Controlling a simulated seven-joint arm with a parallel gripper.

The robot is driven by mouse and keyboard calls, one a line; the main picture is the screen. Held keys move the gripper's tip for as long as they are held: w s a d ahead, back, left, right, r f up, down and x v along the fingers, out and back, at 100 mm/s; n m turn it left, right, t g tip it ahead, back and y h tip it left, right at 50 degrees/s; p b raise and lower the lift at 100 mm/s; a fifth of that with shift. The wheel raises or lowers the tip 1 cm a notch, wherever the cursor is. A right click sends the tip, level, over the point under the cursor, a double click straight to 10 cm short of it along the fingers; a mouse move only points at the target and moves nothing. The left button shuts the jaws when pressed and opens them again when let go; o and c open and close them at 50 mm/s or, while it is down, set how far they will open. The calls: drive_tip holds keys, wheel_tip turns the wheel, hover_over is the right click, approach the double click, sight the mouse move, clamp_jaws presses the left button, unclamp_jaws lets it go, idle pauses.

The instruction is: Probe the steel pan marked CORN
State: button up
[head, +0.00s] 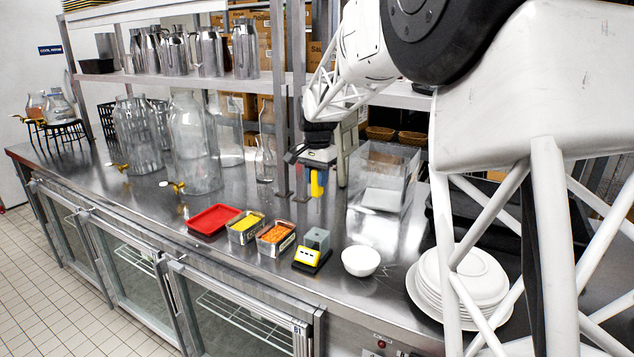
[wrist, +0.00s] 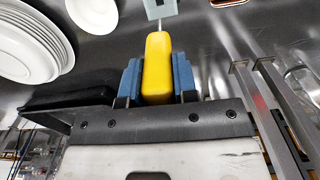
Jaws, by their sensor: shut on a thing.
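My gripper (head: 317,172) has blue fingers and is shut on the yellow handle of a probe (head: 315,187), held above the counter. In the wrist view the handle (wrist: 157,65) sits between the fingers (wrist: 157,88), its thin metal shaft pointing to a grey-green block (wrist: 161,8). Whether shaft and block touch, I cannot tell. In the head view a steel pan with yellow contents (head: 246,228) stands beside a steel pan with orange contents (head: 276,239). Both have front labels too small to read. The gripper is above and behind the pans, to their right.
A red tray (head: 212,220) lies left of the pans. A yellow and black device with a grey block (head: 312,250), a white bowl (head: 360,260) and stacked plates (head: 470,275) stand to the right. A clear bin (head: 385,185) and shelf posts (head: 297,100) are close to my gripper.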

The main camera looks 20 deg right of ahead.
drive_tip(key=shift+r, duration=2.8)
drive_tip(key=w+a+f, duration=0.5)
drive_tip(key=w+a, duration=0.3)
drive_tip(key=a, duration=0.2)
drive_tip(key=w+a+f, duration=0.5)
drive_tip(key=w+a, duration=0.3)
drive_tip(key=a, duration=0.2)
drive_tip(key=shift+w+a+f, duration=0.15)
drive_tip(key=shift+w+a, duration=0.05)
drive_tip(key=shift+w, duration=0.15)
drive_tip(key=shift+f, duration=0.25)
wheel_tip(320, 180, down, 7)
drive_tip(key=shift+f, duration=0.15)
drive_tip(key=shift+f, duration=0.1)
idle(2.0)
